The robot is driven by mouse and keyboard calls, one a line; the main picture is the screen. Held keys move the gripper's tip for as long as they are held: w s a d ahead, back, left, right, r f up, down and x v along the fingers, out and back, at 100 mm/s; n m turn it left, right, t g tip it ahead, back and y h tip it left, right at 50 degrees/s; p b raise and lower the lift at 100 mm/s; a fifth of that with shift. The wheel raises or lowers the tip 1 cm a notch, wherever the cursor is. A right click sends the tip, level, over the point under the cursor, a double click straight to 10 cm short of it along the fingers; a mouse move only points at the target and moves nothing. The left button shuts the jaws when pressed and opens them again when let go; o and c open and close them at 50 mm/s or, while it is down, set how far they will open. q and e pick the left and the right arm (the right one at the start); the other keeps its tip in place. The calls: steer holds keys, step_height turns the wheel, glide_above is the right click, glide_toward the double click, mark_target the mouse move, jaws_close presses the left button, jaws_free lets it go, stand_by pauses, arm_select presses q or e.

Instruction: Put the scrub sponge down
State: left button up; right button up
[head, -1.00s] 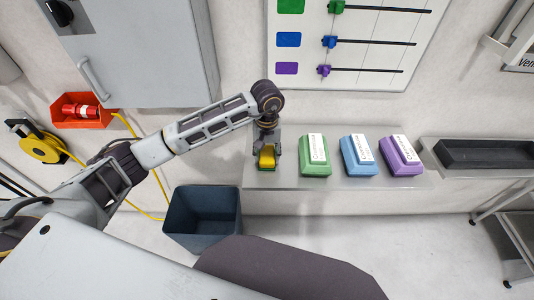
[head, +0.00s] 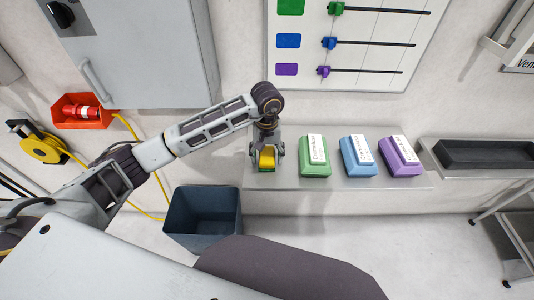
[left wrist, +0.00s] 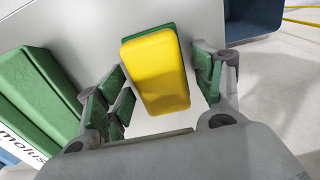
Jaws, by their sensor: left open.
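The scrub sponge (head: 267,159) is a yellow block with a green layer beneath. It lies on the left end of the grey shelf (head: 290,180). In the left wrist view the sponge (left wrist: 157,72) sits between the spread fingers of my left gripper (left wrist: 163,88), with a gap on each side. In the head view my left gripper (head: 266,153) is open around the sponge from above and partly hides it. My right gripper is in neither view.
To the right on the shelf stand a green block (head: 315,157), a blue block (head: 359,157) and a purple block (head: 400,157), each with a label. A dark bin (head: 202,241) is below left. A black tray (head: 485,154) is at the right.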

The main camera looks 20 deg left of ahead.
mark_target(267, 154)
arm_select(q)
steer(key=shift+r, duration=0.7)
steer(key=shift+w+r+b, duration=0.1)
steer(key=shift+r+b, duration=0.2)
steer(key=shift+r, duration=1.05)
step_height(267, 154, up, 3)
steer(key=shift+w+f+b, duration=0.1)
steer(key=shift+f+b, duration=0.05)
steer(key=shift+b, duration=0.2)
step_height(267, 154, up, 7)
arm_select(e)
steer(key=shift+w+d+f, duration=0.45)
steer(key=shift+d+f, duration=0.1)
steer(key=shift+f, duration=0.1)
